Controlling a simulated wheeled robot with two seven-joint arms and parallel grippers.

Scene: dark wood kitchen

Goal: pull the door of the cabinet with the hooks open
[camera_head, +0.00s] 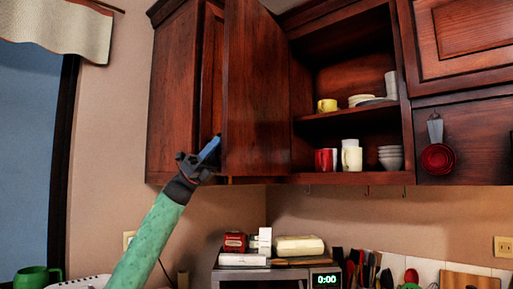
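The dark red wood cabinet (350,178) with small hooks (367,190) under it hangs in the upper middle. Its door (257,95) stands swung out at the left side of the opening, and both shelves show. My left gripper (211,148), dark with a blue finger part, points up and right beside the lower part of the door's free edge. I cannot tell whether it touches the door or how far apart its fingers are. My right gripper is out of view.
Cups, plates and bowls (390,158) stand on the shelves. Another closed cabinet (173,95) is left of the door. Below are a microwave (262,278) with boxes on top and several utensils. Red measuring cups (437,158) hang at right.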

